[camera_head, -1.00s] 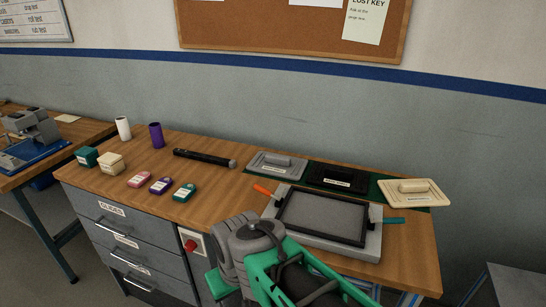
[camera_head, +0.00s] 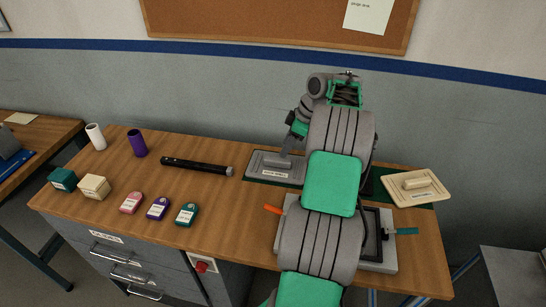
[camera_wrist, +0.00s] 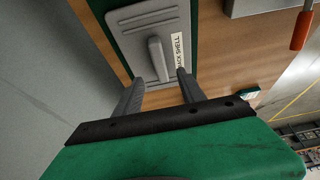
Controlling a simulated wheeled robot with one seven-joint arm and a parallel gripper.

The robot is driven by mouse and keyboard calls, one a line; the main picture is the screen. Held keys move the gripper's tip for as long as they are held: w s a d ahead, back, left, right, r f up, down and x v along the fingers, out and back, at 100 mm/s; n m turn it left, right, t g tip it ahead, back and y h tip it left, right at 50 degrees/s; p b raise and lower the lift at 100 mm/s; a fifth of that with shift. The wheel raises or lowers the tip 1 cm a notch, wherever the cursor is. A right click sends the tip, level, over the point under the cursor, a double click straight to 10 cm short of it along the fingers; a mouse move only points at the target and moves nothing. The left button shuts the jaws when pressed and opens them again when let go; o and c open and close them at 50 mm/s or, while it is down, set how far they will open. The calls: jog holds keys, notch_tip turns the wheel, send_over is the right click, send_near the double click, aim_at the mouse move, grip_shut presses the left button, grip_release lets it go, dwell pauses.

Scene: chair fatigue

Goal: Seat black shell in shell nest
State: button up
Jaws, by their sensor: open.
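A grey shell (camera_head: 262,168) with a raised bar handle lies at the back of the bench. In the wrist view the grey shell (camera_wrist: 128,22) carries a label of which "ACK SHELL" is readable. My gripper (camera_head: 284,156) is open above it. In the wrist view my fingertips (camera_wrist: 160,76) stand apart on either side of the handle's near end; contact cannot be told. The black shell, seen earlier right of the grey one, is hidden behind my arm. A grey fixture with a black frame (camera_head: 388,258), possibly the shell nest, is partly covered by my arm.
A cream shell (camera_head: 416,187) lies on the green mat (camera_head: 390,171) at right. Orange (camera_head: 272,209) and teal (camera_head: 406,231) handles stick out from the fixture. A black rod (camera_head: 196,166), cups, boxes and small labelled blocks stand at left.

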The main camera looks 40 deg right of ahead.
aim_at(279, 159)
jog(key=p+x, duration=0.1)
jog(key=x, duration=0.5)
jog(key=shift+f, duration=0.55)
jog(key=shift+w+f, duration=0.1)
jog(key=shift+f, duration=0.15)
jog(key=shift+c, duration=0.4)
jog(key=shift+a, duration=0.1)
grip_shut()
dwell(0.8)
